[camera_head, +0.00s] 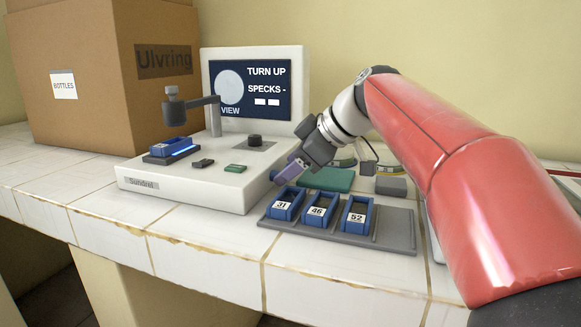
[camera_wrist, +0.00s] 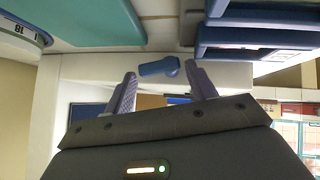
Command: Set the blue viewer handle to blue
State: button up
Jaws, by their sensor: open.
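The viewer (camera_head: 190,185) is a white console with a screen (camera_head: 250,90) reading "TURN UP", "SPECKS -" and "VIEW". The blue handle (camera_head: 273,176) shows as a small blue tip at the viewer's right side, mostly hidden by my gripper (camera_head: 288,170). In the wrist view the blue handle (camera_wrist: 160,67) is a short lever with a round end, lying between the spread fingertips of my gripper (camera_wrist: 160,75). A gap shows on its left; its round end is close to the right finger, and I cannot tell if they touch. No blue mark for its setting is visible.
A grey rack (camera_head: 398,240) holds blue cassettes (camera_head: 317,212) labelled 31, 46 and 52 just below my gripper. Another blue cassette (camera_head: 168,147) sits on the viewer's stage. A green mat (camera_head: 327,179) lies behind the rack. A cardboard box (camera_head: 75,115) stands at left.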

jog(key=shift+w+a+f, duration=0.15)
jog(key=shift+a+f, duration=0.1)
jog(key=c, duration=0.7)
jog(key=shift+w+r+m+g+p, duration=0.15)
jog(key=shift+r+m+g+p, duration=0.25)
jog(key=shift+p, duration=0.7)
jog(key=shift+w+d+f+g+y+p, duration=0.1)
jog(key=shift+f+g+y+p, duration=0.2)
jog(key=shift+g+p, duration=0.45)
jog(key=shift+f, duration=0.2)
